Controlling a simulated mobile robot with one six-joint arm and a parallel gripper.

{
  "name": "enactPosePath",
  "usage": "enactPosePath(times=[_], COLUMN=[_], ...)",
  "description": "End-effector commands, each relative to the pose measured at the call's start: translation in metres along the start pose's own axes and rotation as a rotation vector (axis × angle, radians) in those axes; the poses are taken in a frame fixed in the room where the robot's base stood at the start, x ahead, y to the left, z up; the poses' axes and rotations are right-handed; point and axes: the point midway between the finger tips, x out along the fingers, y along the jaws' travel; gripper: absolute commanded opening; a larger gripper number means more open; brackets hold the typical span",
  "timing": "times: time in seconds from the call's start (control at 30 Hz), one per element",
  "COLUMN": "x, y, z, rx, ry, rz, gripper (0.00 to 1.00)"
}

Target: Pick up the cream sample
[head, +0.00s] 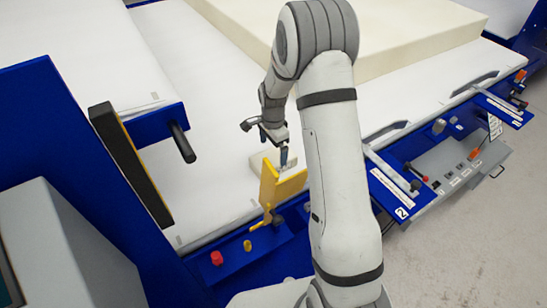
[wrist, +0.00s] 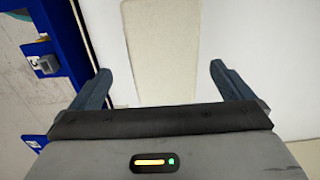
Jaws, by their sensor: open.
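The cream sample (wrist: 165,45) is a flat, pale beige rectangular block lying on the white surface. In the wrist view it lies between my two fingers and extends past the top edge. My gripper (wrist: 160,72) is open, with a dark finger on each side and a gap between each finger and the sample. In the head view the sample (head: 258,167) is partly hidden by a yellow bracket and my gripper (head: 284,160). My gripper is above the sample there. I cannot tell the exact height between them.
A yellow bracket (head: 283,184) stands at the bed's front edge beside my gripper. A large cream foam slab (head: 425,35) lies at the back of the white bed (head: 205,120). A blue frame with a black handle (head: 181,142) stands at left. The bed is clear left of the sample.

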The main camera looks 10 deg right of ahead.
Motion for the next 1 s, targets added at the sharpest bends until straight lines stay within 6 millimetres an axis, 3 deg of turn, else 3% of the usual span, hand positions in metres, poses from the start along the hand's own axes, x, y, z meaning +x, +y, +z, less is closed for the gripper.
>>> enactPosePath(times=[0.43,0.77,1.0], x=[0.053,0.061,0.06], y=[0.0,0.0,0.0], z=[-0.008,-0.01,-0.01], rx=[0.022,0.026,0.027], ry=[-0.001,0.0,0.0], rz=[0.002,-0.001,-0.001], gripper=[1.0,1.0,0.8])
